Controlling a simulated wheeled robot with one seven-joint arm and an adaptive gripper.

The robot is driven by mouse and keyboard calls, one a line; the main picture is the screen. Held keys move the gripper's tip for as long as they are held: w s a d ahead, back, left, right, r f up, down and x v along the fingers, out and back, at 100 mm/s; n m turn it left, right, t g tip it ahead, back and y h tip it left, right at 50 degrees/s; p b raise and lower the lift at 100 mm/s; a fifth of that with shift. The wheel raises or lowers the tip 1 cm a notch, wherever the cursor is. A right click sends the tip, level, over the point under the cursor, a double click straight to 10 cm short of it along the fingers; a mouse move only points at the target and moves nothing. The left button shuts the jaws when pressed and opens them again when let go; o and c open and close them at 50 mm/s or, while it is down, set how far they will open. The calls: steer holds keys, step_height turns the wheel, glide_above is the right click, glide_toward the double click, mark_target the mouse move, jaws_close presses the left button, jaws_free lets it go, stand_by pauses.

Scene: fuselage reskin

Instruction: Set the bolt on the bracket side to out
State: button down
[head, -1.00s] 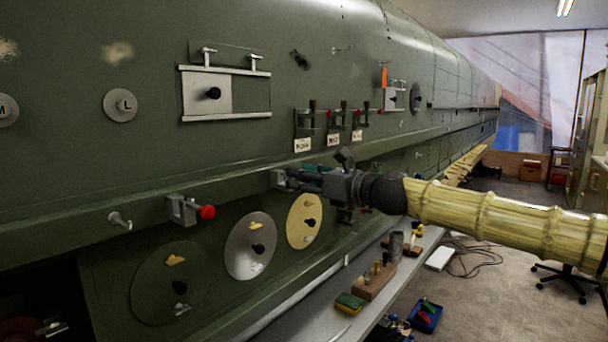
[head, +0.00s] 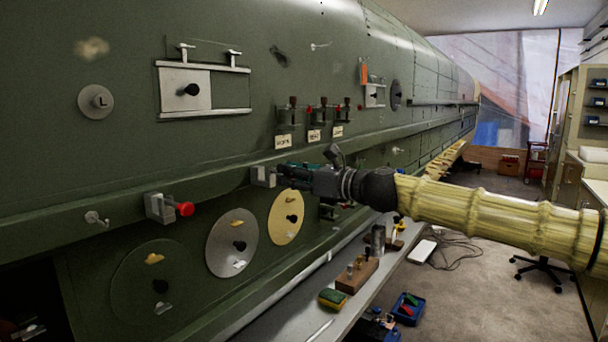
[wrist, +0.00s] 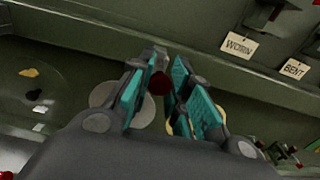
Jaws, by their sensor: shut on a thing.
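A small grey metal bracket (head: 262,176) is fixed on the green ledge of the fuselage in the head view. My gripper (head: 284,176) is right beside it, reaching in from the right. In the wrist view a dark red knob (wrist: 160,84) sits between the teal pads of my gripper (wrist: 161,95), which is shut on it. In the head view the fingers hide this knob. How far the bolt sticks out of the bracket cannot be told. A second grey bracket (head: 156,207) with a bright red knob (head: 185,209) stands further left on the same ledge.
Tagged fittings hang above the ledge, with WORN (wrist: 238,44) and BENT (wrist: 295,69) tags in the wrist view. Round discs, silver (head: 226,255) and cream (head: 282,230), lie below. A bench (head: 300,308) with a wooden block (head: 357,277) runs beneath.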

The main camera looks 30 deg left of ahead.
stand_by(0.3)
steer(key=c, duration=1.6)
jaws_free()
steer(key=shift+d, duration=0.1)
steer(key=shift+o, duration=1.4)
steer(key=shift+d, duration=0.15)
steer(key=d, duration=1.2)
